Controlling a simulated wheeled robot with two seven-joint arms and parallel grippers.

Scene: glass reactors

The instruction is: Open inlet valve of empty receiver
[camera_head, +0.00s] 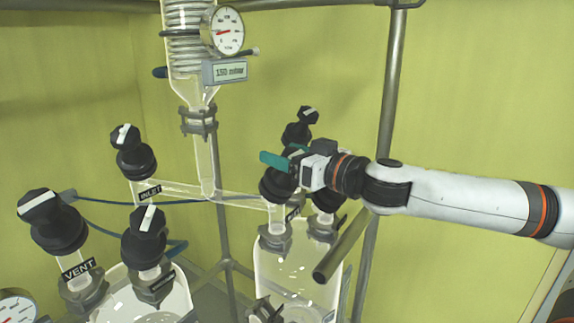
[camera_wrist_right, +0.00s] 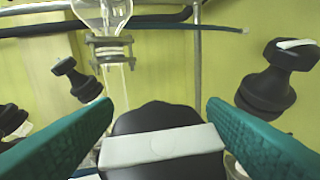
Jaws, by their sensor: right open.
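My right gripper (camera_head: 284,156) is open around the top of a black valve knob (camera_head: 275,187) above the right receiver (camera_head: 298,272). In the right wrist view the knob (camera_wrist_right: 160,118) sits between the two teal fingers, with a gap on each side. Its white pointer bar (camera_wrist_right: 160,147) lies crosswise, from one finger toward the other. The label under this knob (camera_head: 293,213) is partly hidden. Another inlet valve (camera_head: 133,155), labelled INLET, stands on the left branch above the left receiver (camera_head: 140,306). The receivers' fill levels are hard to tell. My left gripper is not in view.
More black knobs stand close by: a VENT valve (camera_head: 48,220), one beside it (camera_head: 146,240), and one behind my gripper (camera_head: 299,128). A glass condenser column (camera_head: 192,65) with a gauge (camera_head: 224,30) rises in the middle. A metal post (camera_head: 392,85) stands behind my arm.

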